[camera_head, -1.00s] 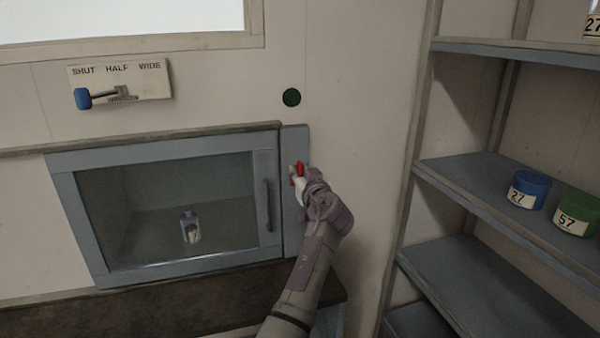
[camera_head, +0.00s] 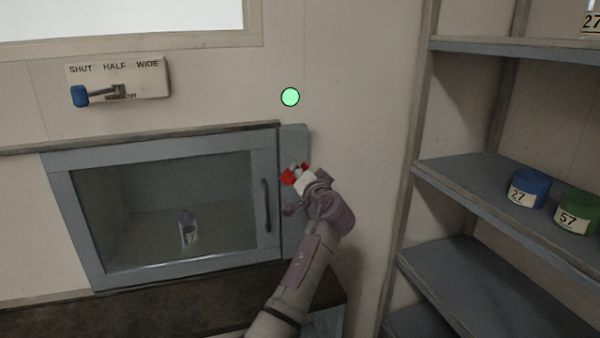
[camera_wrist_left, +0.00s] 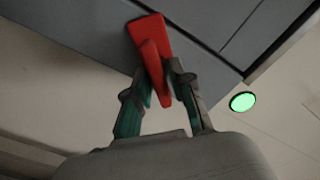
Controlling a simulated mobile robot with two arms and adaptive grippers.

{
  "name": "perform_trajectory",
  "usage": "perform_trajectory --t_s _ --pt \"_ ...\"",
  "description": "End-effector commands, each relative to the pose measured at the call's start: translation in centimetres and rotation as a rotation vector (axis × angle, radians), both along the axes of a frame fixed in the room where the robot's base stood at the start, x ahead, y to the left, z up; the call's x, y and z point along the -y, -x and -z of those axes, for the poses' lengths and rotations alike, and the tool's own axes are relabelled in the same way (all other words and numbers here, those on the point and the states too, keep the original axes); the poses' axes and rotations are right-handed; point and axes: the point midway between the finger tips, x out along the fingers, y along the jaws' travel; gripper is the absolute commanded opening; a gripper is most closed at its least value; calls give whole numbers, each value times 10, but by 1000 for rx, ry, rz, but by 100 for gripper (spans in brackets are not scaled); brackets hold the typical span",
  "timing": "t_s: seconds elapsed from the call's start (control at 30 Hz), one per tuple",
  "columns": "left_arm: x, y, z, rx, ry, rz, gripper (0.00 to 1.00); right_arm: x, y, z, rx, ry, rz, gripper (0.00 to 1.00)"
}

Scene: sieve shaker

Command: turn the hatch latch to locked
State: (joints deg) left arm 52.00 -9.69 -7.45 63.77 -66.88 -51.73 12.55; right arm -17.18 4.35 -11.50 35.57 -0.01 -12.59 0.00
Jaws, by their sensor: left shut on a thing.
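The hatch latch is a red handle (camera_head: 289,177) on the frame strip to the right of the hatch door (camera_head: 160,147). It now lies roughly sideways in the head view. In the left wrist view the red latch (camera_wrist_left: 152,48) sits between the two fingers. My left gripper (camera_head: 298,173) is shut on the latch, with its wrist turned. The hatch is closed, and a small bottle (camera_head: 187,228) stands behind its glass. A round lamp (camera_head: 290,97) above the latch glows bright green; it also shows in the left wrist view (camera_wrist_left: 243,102). My right gripper is not in view.
A blue-knobbed lever (camera_head: 80,96) under a SHUT, HALF, WIDE plate (camera_head: 118,78) is on the wall at upper left. A shelf rack (camera_head: 475,172) at right holds a blue tub (camera_head: 528,188) and a green tub (camera_head: 577,211). A dark ledge (camera_head: 150,312) runs below the hatch.

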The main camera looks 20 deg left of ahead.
Motion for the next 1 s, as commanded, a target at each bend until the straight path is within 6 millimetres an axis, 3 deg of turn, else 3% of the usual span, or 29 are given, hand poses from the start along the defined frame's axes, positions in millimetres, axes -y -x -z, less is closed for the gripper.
perform_trajectory --t_s 0.6,1.0 --pt "0 -1 -2 -314 -474 -2 0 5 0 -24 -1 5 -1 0" --pt "1 -2 0 -436 -657 -2 0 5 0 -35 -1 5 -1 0"
